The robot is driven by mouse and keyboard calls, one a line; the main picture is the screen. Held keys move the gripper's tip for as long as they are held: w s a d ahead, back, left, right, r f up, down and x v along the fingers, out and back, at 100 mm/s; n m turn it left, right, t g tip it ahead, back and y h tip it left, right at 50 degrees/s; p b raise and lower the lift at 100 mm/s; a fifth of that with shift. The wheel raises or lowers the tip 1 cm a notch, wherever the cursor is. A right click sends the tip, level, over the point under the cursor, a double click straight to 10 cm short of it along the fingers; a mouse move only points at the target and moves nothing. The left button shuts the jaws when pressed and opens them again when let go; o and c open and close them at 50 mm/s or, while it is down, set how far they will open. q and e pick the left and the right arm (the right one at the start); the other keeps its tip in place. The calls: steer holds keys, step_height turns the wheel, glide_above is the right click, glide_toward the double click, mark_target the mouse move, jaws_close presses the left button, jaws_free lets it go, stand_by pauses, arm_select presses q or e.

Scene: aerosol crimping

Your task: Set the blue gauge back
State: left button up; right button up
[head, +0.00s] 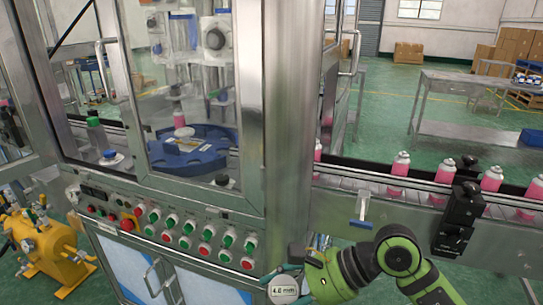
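The gauge (284,291) is at the bottom edge of the head view. Its round pale face reads about 4.8 mm, and bluish-teal parts show around it. My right gripper (290,274) is at the end of the green arm that comes in from the lower right. It appears shut on the gauge, in front of the machine's right corner; its fingertips are partly hidden. A small white-and-blue bracket (361,209) is on the front of the conveyor, right of and above the gripper. My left gripper is not in view.
A conveyor (400,205) with several pink cans runs to the right, with a black sensor block (459,217) on its front. The steel machine (280,120) has a button panel (170,228) and glass doors. A yellow pump (40,245) stands at lower left.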

steer(key=d+f+m+t+h, duration=0.1)
steer(key=d+m+t, duration=0.2)
steer(key=d, duration=0.7)
steer(key=shift+s+d+f+m+t, duration=0.3)
steer(key=shift+s+d+f+m, duration=0.1)
steer(key=shift+m, duration=0.1)
steer(key=d, duration=0.2)
steer(key=s+d+m+t, duration=0.1)
steer(key=d, duration=0.1)
steer(key=d+m+h, duration=0.1)
steer(key=shift+s+d+r+t, duration=0.25)
steer(key=shift+s+d+t, duration=0.05)
steer(key=shift+s+d, duration=0.1)
steer(key=shift+d+r, duration=0.1)
steer(key=shift+d, duration=0.2)
steer(key=shift+w+r, duration=0.1)
steer(key=shift+r, duration=0.1)
steer(key=shift+f, duration=0.25)
